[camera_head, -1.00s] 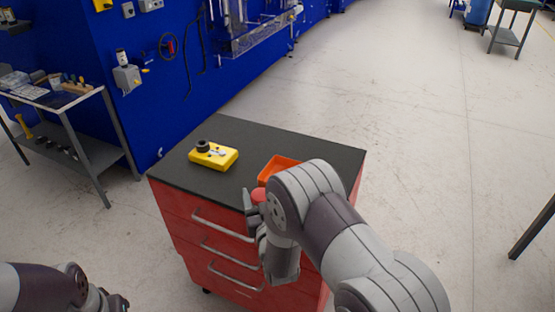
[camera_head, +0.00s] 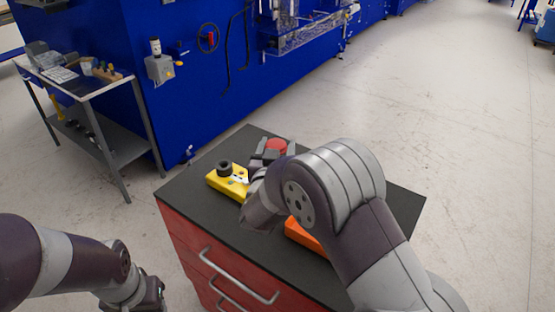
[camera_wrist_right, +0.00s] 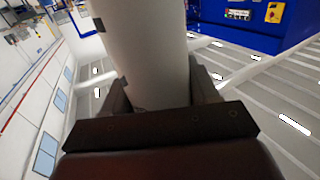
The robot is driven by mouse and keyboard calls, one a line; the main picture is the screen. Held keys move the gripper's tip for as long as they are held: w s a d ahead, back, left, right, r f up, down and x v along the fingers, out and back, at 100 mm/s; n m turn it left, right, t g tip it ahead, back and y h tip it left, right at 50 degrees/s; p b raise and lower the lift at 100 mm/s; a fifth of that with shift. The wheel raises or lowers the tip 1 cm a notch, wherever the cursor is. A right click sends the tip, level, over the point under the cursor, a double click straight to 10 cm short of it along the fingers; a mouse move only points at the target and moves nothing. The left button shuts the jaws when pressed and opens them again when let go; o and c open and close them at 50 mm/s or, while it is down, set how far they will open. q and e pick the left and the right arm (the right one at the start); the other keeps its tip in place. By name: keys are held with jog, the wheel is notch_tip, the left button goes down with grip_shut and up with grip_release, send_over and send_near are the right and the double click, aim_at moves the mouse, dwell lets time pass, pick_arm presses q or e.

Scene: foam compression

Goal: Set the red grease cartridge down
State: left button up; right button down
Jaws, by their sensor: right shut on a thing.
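My right gripper (camera_head: 268,155) is shut on the red grease cartridge (camera_head: 277,146), whose round red end shows in the head view. In the right wrist view the cartridge is a pale grey cylinder (camera_wrist_right: 147,45) between the fingers. The gripper is over the far part of the dark cabinet top (camera_head: 225,220), just right of the yellow device. Whether the cartridge touches the top cannot be told; its lower part is hidden. My left gripper (camera_head: 150,295) is low at the left, left of the cabinet, and its jaws are unclear.
The yellow device (camera_head: 216,183) with a black knob lies on the cabinet top. An orange tray (camera_head: 301,236) is partly hidden behind my right arm. A grey side table (camera_head: 75,88) stands at the left, by a blue machine wall (camera_head: 190,110). The right part of the top is clear.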

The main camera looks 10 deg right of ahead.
jog(key=shift+w+f, duration=0.3)
jog(key=shift+w, duration=0.3)
notch_tip(320, 180, down, 4)
jog(key=shift+s+f, duration=0.1)
jog(key=shift+s, duration=0.05)
jog(key=c, duration=0.7)
grip_release()
jog(key=shift+s, duration=0.1)
jog(key=o, duration=0.4)
jog(key=shift+a, duration=0.1)
